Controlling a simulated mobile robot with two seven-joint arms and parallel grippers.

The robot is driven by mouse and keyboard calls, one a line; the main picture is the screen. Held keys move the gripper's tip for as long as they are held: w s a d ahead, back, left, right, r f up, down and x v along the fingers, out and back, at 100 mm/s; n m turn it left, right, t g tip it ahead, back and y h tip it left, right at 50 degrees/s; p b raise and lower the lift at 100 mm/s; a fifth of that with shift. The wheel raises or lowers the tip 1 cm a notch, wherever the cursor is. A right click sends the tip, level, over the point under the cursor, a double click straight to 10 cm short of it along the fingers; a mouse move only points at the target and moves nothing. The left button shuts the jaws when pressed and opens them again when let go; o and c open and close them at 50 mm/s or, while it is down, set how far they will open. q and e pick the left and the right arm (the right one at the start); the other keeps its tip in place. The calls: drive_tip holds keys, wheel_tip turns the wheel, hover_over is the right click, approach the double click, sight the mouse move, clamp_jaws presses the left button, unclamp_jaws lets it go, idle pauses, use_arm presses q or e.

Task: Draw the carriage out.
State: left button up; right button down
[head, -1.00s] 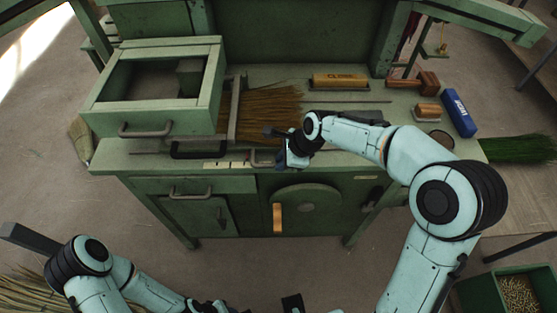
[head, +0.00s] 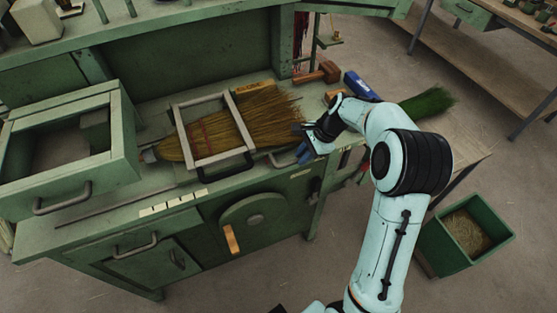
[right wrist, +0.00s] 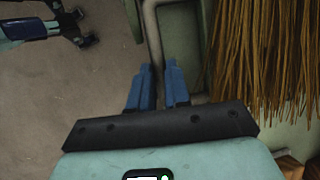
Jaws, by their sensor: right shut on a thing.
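The carriage is a grey rectangular frame (head: 248,130) lying around the broom (head: 205,137) on the green bench, clear to the right of the box-shaped housing (head: 128,125). The broom's bristles point right. A grey bar handle (head: 277,160) is at the carriage's right front. My right gripper (head: 303,152) is at this handle; in the right wrist view its blue fingers (right wrist: 160,85) are shut on the grey bar (right wrist: 152,30). My left gripper (right wrist: 82,27) shows at the top left of the right wrist view, its dark fingertips apart and empty.
A black handle (head: 226,170) is on the bench's front edge. A wooden crank grip (head: 231,239) sticks out from the round plate below. A mallet (head: 318,73), a blue box (head: 361,87) and a green brush (head: 428,101) lie to the right. A green bin (head: 466,235) stands on the floor.

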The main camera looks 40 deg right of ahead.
use_arm(q)
drive_tip(key=shift+w+r+p, duration=0.35)
drive_tip(key=shift+r+p, duration=0.05)
drive_tip(key=shift+r, duration=0.15)
drive_tip(key=shift+w+r+p, duration=0.3)
drive_tip(key=shift+r+p, duration=0.05)
drive_tip(key=shift+r, duration=0.2)
use_arm(e)
drive_tip(key=s+d, duration=0.2)
drive_tip(key=d, duration=0.6)
drive_tip(key=shift+s+r, duration=0.1)
drive_tip(key=c, duration=1.1)
unclamp_jaws()
use_arm(q)
drive_tip(key=shift+w+r+p, duration=0.7)
drive_tip(key=shift+w+r, duration=0.05)
drive_tip(key=shift+r, duration=0.2)
use_arm(e)
drive_tip(key=v, duration=1.3)
drive_tip(key=shift+r, duration=0.15)
